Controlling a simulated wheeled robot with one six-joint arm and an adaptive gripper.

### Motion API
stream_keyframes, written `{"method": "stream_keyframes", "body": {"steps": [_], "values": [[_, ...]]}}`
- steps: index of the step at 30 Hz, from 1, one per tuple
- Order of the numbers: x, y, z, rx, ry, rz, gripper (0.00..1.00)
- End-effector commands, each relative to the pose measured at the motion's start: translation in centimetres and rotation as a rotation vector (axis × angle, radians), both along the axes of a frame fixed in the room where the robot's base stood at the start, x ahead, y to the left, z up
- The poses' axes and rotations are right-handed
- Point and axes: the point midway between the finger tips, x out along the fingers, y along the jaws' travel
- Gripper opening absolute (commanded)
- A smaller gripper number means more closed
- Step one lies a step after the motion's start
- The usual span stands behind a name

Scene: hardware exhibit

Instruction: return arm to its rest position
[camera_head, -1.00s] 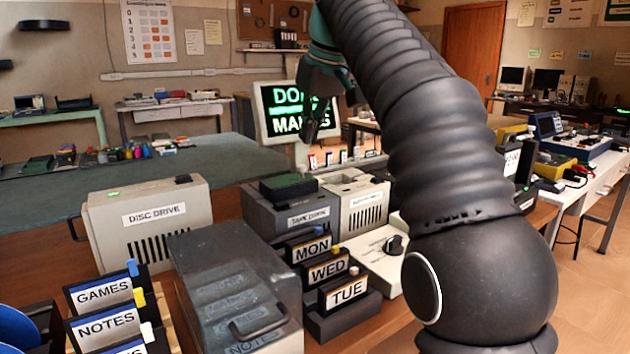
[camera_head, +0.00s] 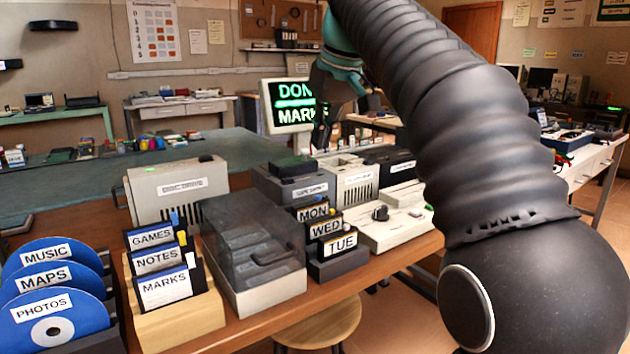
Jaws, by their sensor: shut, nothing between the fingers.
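My dark, ribbed arm (camera_head: 450,130) rises from the lower right and reaches up and left across the view. My gripper (camera_head: 322,136) hangs at its far end, below a teal wrist part, in front of the green-lit monitor. Its dark fingers point down and look close together, with nothing held between them. The gripper is above and behind the tape drive (camera_head: 296,184) and apart from the things on the table, as far as I can see. The arm hides part of the right side of the room.
The wooden table (camera_head: 250,330) holds a disc drive (camera_head: 178,188), a clear-lidded box (camera_head: 252,250), day-labelled holders (camera_head: 340,243), labelled floppies (camera_head: 165,286) and blue discs (camera_head: 52,316). A monitor (camera_head: 290,105) stands behind. A round stool (camera_head: 318,325) is below the front edge.

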Motion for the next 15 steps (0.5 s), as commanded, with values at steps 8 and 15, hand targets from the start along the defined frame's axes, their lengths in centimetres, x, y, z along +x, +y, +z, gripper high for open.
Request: {"method": "stream_keyframes", "body": {"steps": [8, 15], "values": [[-2.7, -2.4, -1.6, 0.005, -0.008, -0.077, 0.00], [-7.3, -6.1, -5.5, 0.012, -0.022, -0.193, 0.00]]}}
